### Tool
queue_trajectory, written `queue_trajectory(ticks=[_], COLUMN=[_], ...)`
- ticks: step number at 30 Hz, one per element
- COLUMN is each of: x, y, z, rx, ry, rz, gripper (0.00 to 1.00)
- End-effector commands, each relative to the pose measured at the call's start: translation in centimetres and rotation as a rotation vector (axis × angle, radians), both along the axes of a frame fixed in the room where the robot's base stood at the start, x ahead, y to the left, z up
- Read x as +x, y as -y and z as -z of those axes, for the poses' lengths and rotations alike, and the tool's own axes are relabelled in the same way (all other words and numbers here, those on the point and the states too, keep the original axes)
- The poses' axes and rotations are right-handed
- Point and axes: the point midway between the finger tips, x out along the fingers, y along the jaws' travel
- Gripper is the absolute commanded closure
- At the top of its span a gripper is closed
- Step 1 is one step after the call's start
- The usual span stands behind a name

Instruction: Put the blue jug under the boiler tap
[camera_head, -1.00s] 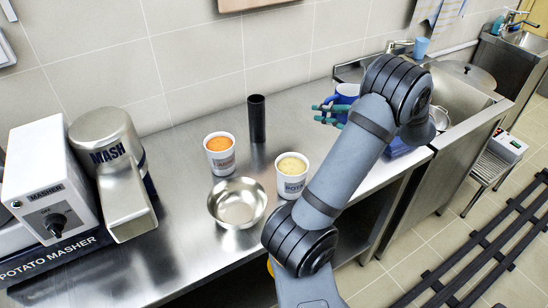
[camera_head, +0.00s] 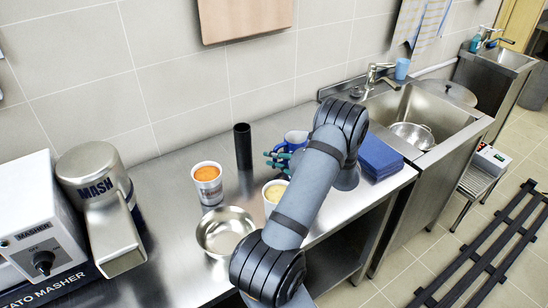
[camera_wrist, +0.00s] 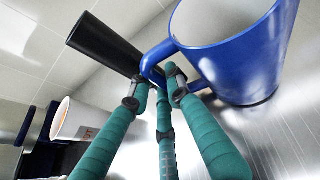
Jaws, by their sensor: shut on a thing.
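The blue jug (camera_head: 297,139) is behind my forearm, to the right of a black cylinder. My gripper (camera_head: 278,160), with green fingers, is at the jug's left side. In the wrist view the jug (camera_wrist: 238,62) is large at the top right, blue outside and white inside. My gripper's fingers (camera_wrist: 163,88) are shut on its blue handle. The jug's base looks close to the steel surface; I cannot tell whether it touches. No boiler or boiler tap is recognisable in these views.
The black cylinder (camera_head: 242,146), an orange-filled cup (camera_head: 208,185), a yellow-filled cup (camera_head: 270,205) and a steel bowl (camera_head: 223,232) stand near the jug. A masher (camera_head: 100,200) is at left. A blue stack (camera_head: 380,157) lies before the sink (camera_head: 428,105).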

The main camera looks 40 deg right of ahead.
Motion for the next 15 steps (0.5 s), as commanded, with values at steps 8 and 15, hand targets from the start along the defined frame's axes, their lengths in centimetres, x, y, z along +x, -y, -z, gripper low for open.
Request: queue_trajectory(ticks=[8,15], x=[0.02,-0.01], y=[0.04,0.01], z=[0.12,0.36], rx=[-0.002,-0.001], ry=[0.002,0.0], rz=[0.0,0.0], gripper=[1.0,0.75])
